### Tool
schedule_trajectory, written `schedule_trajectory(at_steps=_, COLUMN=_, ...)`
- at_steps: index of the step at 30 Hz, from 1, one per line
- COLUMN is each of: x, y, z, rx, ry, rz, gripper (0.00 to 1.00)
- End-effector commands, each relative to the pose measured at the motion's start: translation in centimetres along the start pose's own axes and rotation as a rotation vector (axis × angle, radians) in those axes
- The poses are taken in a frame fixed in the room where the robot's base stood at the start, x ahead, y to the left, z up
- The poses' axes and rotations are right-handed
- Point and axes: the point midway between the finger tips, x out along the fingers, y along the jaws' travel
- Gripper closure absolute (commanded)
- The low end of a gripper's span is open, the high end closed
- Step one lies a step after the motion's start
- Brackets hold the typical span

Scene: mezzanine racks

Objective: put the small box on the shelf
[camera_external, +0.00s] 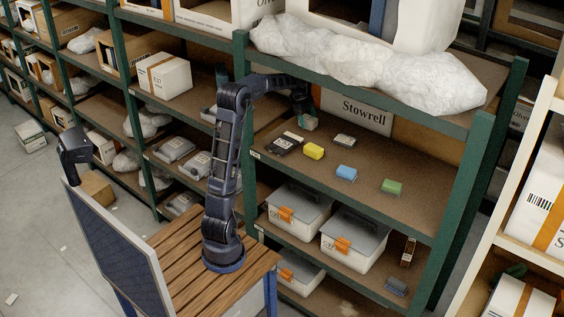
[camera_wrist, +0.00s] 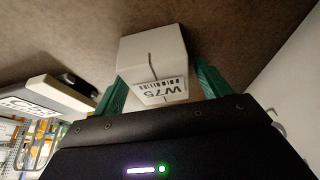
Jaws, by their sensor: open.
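The small box (camera_wrist: 153,55) is white, with an upside-down "W75" label and barcode facing the wrist camera. It appears to rest on the brown shelf board (camera_wrist: 50,35). My gripper (camera_wrist: 162,82) is open, with one green finger on each side of the box; I cannot tell if either finger touches it. In the external view my gripper (camera_external: 305,108) reaches into the rack's middle shelf (camera_external: 405,217), with the small box (camera_external: 308,123) at its tip. The box is small and partly hidden there.
On the same shelf are a black labelled box (camera_external: 284,143), a yellow block (camera_external: 314,151), a blue block (camera_external: 346,173), a green block (camera_external: 391,187) and a dark labelled item (camera_external: 345,141). A Stowrell carton (camera_external: 365,113) stands behind. White wrapped bundles (camera_external: 350,65) lie above.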

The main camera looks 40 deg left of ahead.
Motion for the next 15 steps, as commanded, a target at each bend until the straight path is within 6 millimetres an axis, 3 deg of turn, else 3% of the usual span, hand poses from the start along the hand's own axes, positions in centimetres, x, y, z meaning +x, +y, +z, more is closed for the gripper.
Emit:
schedule_trajectory(at_steps=8, x=-3.6, y=0.0, z=-0.1, rx=0.000, ry=-0.001, rz=-0.003, gripper=0.24)
schedule_trajectory(at_steps=15, x=-7.4, y=0.0, z=-1.8, rx=0.001, ry=-0.001, rz=-0.003, gripper=0.24)
